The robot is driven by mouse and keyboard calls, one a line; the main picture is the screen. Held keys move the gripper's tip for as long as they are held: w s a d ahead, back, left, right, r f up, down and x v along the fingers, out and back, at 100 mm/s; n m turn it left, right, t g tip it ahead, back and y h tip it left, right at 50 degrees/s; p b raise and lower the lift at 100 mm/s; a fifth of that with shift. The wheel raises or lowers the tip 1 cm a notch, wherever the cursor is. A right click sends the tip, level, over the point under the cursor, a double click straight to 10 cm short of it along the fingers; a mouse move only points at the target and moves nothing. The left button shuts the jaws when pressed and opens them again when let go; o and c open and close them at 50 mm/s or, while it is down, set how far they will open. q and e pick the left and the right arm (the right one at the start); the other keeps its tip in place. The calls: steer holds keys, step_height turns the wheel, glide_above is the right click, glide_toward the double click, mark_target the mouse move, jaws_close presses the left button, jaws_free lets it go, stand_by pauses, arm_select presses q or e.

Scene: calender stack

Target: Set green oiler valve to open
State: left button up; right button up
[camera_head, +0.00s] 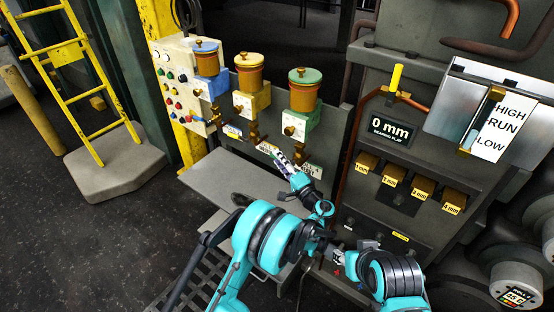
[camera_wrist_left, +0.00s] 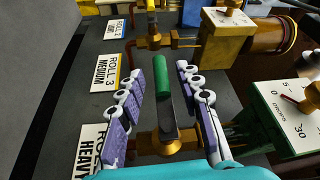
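The green oiler (camera_head: 303,96), with a green lid and amber cup on a green box, is the rightmost of three oilers on the panel. Its box also shows at the right of the left wrist view (camera_wrist_left: 290,112). A green-gripped valve lever (camera_wrist_left: 162,78) points away from a brass valve body (camera_wrist_left: 168,141) in the left wrist view. My left gripper (camera_head: 282,162) is below the green oiler, by the brass valves. In the wrist view its fingers (camera_wrist_left: 160,85) are apart, one on either side of the green lever, with visible gaps.
Yellow (camera_head: 249,88) and blue (camera_head: 206,62) oilers stand to the left. Roll label plates, including ROLL 3 MEDIUM (camera_wrist_left: 105,74), lie along the valves. A grey ledge (camera_head: 235,185) is below. A machine with a yellow-handled lever (camera_head: 396,78) stands right.

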arm_select(q)
steer(key=shift+x, duration=1)
jaws_close()
arm_select(e)
steer(key=shift+f, duration=0.3)
steer(key=shift+s, duration=0.1)
